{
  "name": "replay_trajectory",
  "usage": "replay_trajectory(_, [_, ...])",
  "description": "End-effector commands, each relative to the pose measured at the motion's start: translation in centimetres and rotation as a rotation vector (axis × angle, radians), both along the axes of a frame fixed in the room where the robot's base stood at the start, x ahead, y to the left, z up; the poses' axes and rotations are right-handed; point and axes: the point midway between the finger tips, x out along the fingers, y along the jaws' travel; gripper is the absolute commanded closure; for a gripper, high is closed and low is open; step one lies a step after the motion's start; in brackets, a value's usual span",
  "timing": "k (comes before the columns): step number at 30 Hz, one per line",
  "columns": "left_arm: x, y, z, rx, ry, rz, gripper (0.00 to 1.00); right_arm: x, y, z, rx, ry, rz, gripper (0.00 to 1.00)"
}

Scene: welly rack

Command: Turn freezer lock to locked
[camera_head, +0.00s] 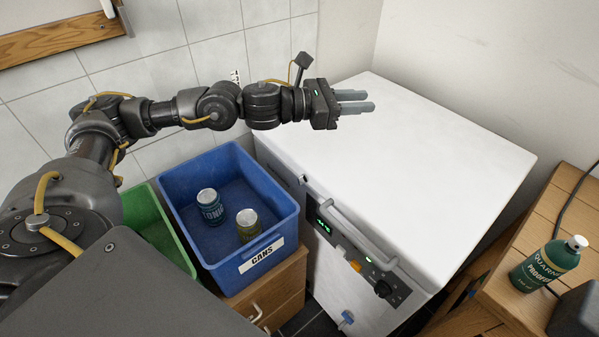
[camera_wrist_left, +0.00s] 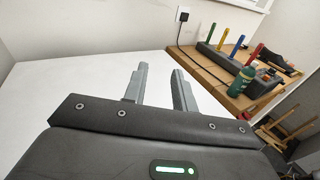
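The white chest freezer (camera_head: 440,150) stands with its lid closed in the head view. Its front has a pale handle (camera_head: 350,232), a green-lit display (camera_head: 323,226), an orange switch (camera_head: 356,266) and a black knob (camera_head: 383,289). A small blue part (camera_head: 346,318) sits low on the front. I cannot tell which part is the lock or how it is turned. My left gripper (camera_head: 368,100) is over the back left of the lid, apart from the front panel. In the left wrist view its two fingers (camera_wrist_left: 160,72) are apart with nothing between them. My right gripper is not in view.
A blue crate (camera_head: 230,150) with two cans stands left of the freezer on a wooden drawer unit (camera_head: 275,290), beside a green crate (camera_head: 150,215). A wooden bench (camera_head: 530,240) with a green bottle (camera_head: 548,265) stands at right. The lid top is clear.

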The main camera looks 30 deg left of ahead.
Motion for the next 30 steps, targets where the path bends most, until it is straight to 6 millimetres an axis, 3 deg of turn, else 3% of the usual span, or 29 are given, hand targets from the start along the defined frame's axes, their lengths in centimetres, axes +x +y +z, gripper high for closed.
replay_trajectory(1, [0.7,-1.3,0.7,0.049,0.005,-0.043,0.73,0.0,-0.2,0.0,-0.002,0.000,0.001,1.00])
replay_trajectory(4, [1.6,-3.0,0.1,0.169,0.073,-0.117,0.73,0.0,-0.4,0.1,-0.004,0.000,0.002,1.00])
replay_trajectory(8, [2.6,-3.0,-1.3,0.343,0.217,-0.162,0.73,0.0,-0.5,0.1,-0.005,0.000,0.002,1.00])
replay_trajectory(11, [3.0,-1.2,-2.8,0.472,0.369,-0.147,0.73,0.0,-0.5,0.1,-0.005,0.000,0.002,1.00])
replay_trajectory(14, [2.7,2.3,-4.7,0.589,0.578,-0.083,0.73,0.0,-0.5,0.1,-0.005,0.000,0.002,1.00])
replay_trajectory(17, [1.3,6.4,-7.4,0.662,0.824,0.007,0.73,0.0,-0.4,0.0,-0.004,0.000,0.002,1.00])
replay_trajectory(21, [-2.1,11.3,-10.9,0.684,1.163,0.139,0.73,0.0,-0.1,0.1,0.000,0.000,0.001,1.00])
replay_trajectory(25, [-4.6,12.9,-11.2,0.650,1.363,0.225,0.73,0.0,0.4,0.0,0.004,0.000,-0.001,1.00])
replay_trajectory(30, [-5.0,12.7,-11.1,0.613,1.411,0.255,0.73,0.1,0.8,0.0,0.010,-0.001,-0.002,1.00])
